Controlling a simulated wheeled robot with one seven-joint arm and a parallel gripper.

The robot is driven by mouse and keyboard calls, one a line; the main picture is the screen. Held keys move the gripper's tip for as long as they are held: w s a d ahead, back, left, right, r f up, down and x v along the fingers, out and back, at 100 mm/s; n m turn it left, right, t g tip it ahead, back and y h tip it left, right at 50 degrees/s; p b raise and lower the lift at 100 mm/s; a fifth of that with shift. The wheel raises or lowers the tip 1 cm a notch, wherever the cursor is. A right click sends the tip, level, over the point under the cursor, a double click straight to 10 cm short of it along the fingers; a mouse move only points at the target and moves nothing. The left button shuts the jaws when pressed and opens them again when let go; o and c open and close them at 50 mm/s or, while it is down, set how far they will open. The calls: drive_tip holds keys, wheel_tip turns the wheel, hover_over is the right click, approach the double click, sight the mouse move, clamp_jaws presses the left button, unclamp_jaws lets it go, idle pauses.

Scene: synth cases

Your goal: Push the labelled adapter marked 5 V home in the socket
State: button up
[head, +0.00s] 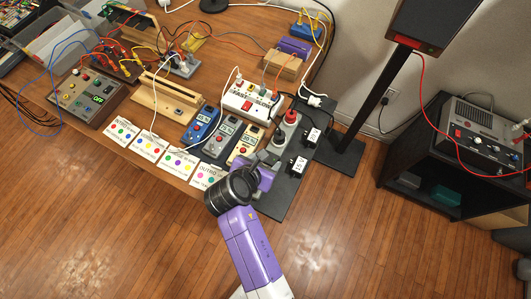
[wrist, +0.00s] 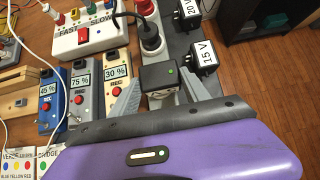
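My gripper (wrist: 161,88) has one grey finger on each side of this adapter. I cannot tell whether the fingers press on it or stand just apart. In the head view my gripper (head: 266,164) largely hides the adapter.
Black adapters marked 15 V (wrist: 203,54) and 20 V (wrist: 188,14) stand close to the right of the strip. Control boxes (head: 218,137) and cards crowd the left.

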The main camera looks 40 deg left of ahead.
drive_tip(key=o, duration=0.5)
drive_tip(key=v, duration=0.8)
drive_tip(key=shift+w+a, duration=0.1)
idle(0.3)
